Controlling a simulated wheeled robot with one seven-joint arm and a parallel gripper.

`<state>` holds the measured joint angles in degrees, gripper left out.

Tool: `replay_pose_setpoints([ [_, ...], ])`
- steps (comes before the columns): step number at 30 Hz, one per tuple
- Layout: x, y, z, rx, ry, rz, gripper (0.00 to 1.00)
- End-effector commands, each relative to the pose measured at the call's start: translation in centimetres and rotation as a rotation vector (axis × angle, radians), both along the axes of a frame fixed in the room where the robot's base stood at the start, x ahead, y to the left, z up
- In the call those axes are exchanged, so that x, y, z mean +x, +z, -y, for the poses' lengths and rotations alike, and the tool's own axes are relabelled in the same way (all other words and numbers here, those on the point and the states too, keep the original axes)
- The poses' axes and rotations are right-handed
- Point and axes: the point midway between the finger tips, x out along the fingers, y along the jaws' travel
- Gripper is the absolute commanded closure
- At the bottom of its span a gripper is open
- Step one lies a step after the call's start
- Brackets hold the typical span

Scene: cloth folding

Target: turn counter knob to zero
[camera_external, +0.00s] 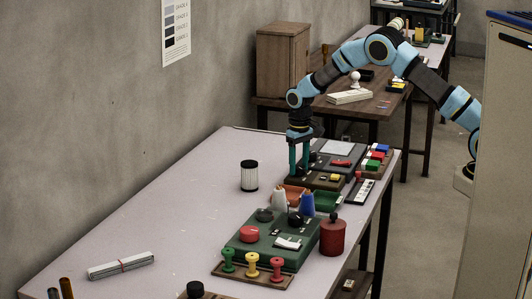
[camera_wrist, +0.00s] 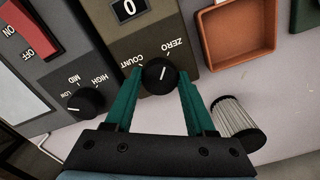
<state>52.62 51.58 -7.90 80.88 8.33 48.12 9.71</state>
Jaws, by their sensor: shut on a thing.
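The counter knob (camera_wrist: 160,75) is a round black knob with a white pointer line, in the wrist view on an olive-brown panel. The labels COUNT and ZERO stand beside it, and its pointer lies between them, nearer ZERO. A counter window (camera_wrist: 128,9) on the same panel shows 0. My gripper (camera_wrist: 160,78) has two green fingers, one on each side of the knob, and it is shut on the knob. In the external view my gripper (camera_external: 299,174) points down at the far end of the table, and the knob is hidden there.
A second black knob (camera_wrist: 86,103) marked LOW, MID, HIGH and a red ON/OFF switch (camera_wrist: 30,28) are close by. An orange tray (camera_wrist: 240,38) and a ribbed black-and-white cylinder (camera_wrist: 238,122) stand near my fingers. A green box (camera_external: 272,240) stands nearer. The table's left part is mostly clear.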

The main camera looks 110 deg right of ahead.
Motion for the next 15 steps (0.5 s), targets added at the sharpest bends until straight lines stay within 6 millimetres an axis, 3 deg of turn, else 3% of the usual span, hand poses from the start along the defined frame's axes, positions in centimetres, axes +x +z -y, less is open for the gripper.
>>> replay_pose_setpoints([
  [1, 0.08, 0.09, 0.09, -0.004, 0.001, 0.002, 1.0],
  [2, 0.08, 0.09, 0.08, -0.003, 0.001, 0.002, 0.42],
  [9, 0.03, 0.05, 0.04, -0.002, 0.001, 0.001, 0.15],
  [15, 0.02, 0.02, 0.02, -0.001, 0.001, 0.0, 0.15],
])
